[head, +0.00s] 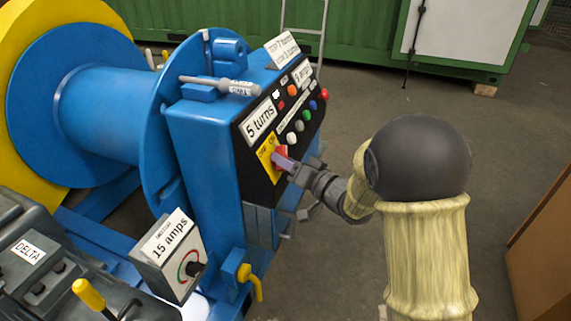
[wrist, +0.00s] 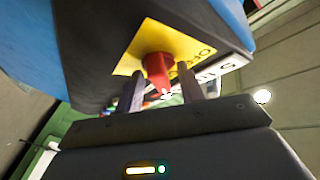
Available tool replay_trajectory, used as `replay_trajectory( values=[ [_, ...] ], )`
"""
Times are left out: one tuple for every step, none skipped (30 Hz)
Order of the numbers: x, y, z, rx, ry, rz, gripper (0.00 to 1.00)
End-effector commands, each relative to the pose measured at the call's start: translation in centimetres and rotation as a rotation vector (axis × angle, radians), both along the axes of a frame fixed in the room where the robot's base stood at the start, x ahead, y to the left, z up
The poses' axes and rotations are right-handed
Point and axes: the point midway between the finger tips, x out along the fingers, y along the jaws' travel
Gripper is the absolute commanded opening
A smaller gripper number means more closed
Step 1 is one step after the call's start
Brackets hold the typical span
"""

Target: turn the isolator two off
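A red rotary switch knob (head: 280,154) sits on a yellow plate (head: 265,151) on the black front panel of the blue machine. I take it to be the isolator; I cannot read a number on it. The knob (wrist: 157,70) and its plate (wrist: 143,45) also show in the wrist view, with lettering on the plate. My gripper (head: 286,162) is at the knob, coming from the right. In the wrist view my gripper (wrist: 160,78) has its two fingers apart, one on each side of the knob, with visible gaps. The fingers partly hide the knob in the head view.
A grey box labelled "15 amps" (head: 170,250) and a yellow-handled valve (head: 250,280) stand lower left. Open floor (head: 510,130) lies to the right.

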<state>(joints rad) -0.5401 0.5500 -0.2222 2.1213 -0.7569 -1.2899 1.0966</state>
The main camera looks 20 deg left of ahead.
Motion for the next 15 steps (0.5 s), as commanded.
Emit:
replay_trajectory(
  values=[
    [0.07,0.07,0.0,0.0,0.0,0.0,0.38],
    [0.09,0.05,0.02,0.0,0.0,-0.001,0.38],
    [0.13,0.0,0.03,0.0,0.0,-0.002,0.38],
    [0.14,-0.06,0.03,0.0,0.0,-0.003,0.38],
    [0.15,-0.08,0.02,0.0,0.0,-0.004,0.38],
    [0.16,-0.1,0.03,0.0,0.0,-0.004,0.38],
    [0.16,-0.1,0.03,0.0,0.0,-0.004,0.38],
    [0.15,-0.09,0.02,0.0,0.0,-0.004,0.34],
    [0.15,-0.09,0.02,0.0,0.0,-0.004,0.26],
    [0.16,-0.12,0.02,0.0,0.0,-0.004,0.2],
    [0.2,-0.19,0.02,0.0,0.0,-0.005,0.15],
    [0.27,-0.32,0.02,-0.001,0.0,-0.007,0.07],
    [0.32,-0.43,0.03,0.0,0.0,-0.009,0.01],
    [0.38,-0.52,0.03,0.0,0.0,-0.011,0.0],
    [0.43,-0.63,0.04,0.0,0.0,-0.012,0.0]
  ],
)
